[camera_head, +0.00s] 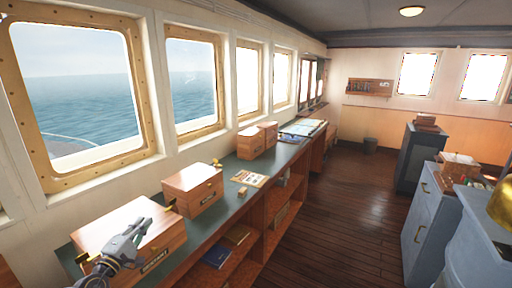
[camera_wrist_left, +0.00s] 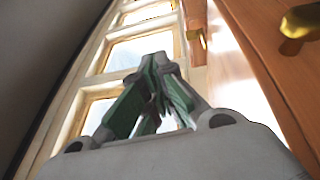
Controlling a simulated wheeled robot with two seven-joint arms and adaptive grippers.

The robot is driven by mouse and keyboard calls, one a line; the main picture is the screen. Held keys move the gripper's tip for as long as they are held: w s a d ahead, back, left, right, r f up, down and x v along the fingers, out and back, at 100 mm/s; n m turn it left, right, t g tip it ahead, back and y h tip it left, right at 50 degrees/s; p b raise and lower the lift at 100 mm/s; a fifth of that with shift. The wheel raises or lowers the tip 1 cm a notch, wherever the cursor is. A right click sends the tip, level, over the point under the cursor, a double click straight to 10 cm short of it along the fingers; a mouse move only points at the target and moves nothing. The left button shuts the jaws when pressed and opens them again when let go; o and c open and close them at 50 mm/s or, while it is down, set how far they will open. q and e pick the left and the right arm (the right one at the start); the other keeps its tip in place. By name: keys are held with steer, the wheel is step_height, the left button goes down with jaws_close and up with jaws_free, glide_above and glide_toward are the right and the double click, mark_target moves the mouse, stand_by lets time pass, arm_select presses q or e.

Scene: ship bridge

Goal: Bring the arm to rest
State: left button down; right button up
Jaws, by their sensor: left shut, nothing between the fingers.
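My left gripper (camera_head: 143,228) shows at the lower left of the head view, in front of a large wooden box (camera_head: 170,240) with a labelled plate. In the left wrist view its fingers (camera_wrist_left: 158,65) meet at the tips, with nothing between them. Part of the box's top and front is hidden behind the gripper and arm. I cannot tell whether the gripper touches the box. My right gripper is in neither view.
The box stands on a long green-topped counter (camera_head: 226,192) under the windows. A second wooden box (camera_head: 192,180) and smaller boxes (camera_head: 250,143) stand farther along. Blue-grey cabinets (camera_head: 428,205) stand at the right. The wooden floor (camera_head: 340,215) between is clear.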

arm_select(q)
steer(key=n, duration=0.1)
steer(key=d, duration=0.1)
steer(key=n, duration=0.1)
steer(key=shift+s+d+f+n+y, duration=0.25)
steer(key=shift+s+d+n+y, duration=0.05)
steer(key=s+d+f+m+g+y, duration=0.1)
steer(key=s+d+f+m+g, duration=0.5)
steer(key=s, duration=0.4)
steer(key=s+d+f+m+g+y, duration=0.1)
steer(key=s+d+f+m+g, duration=0.3)
steer(key=s+f+m, duration=0.55)
steer(key=s+d+f+m+g+y, duration=0.1)
steer(key=s+d+f+m+g, duration=0.4)
steer(key=s, duration=0.6)
steer(key=s+f+g, duration=0.2)
steer(key=s+f, duration=0.1)
steer(key=f, duration=2.8)
steer(key=s+a+f, duration=0.2)
steer(key=s+f, duration=0.8)
steer(key=s, duration=0.1)
steer(key=s+a+f+m+g, duration=0.1)
steer(key=s+a+f, duration=0.1)
steer(key=s+f, duration=0.8)
steer(key=shift+s+a+f, duration=0.15)
steer(key=shift+s+f, duration=0.15)
steer(key=shift+s, duration=0.45)
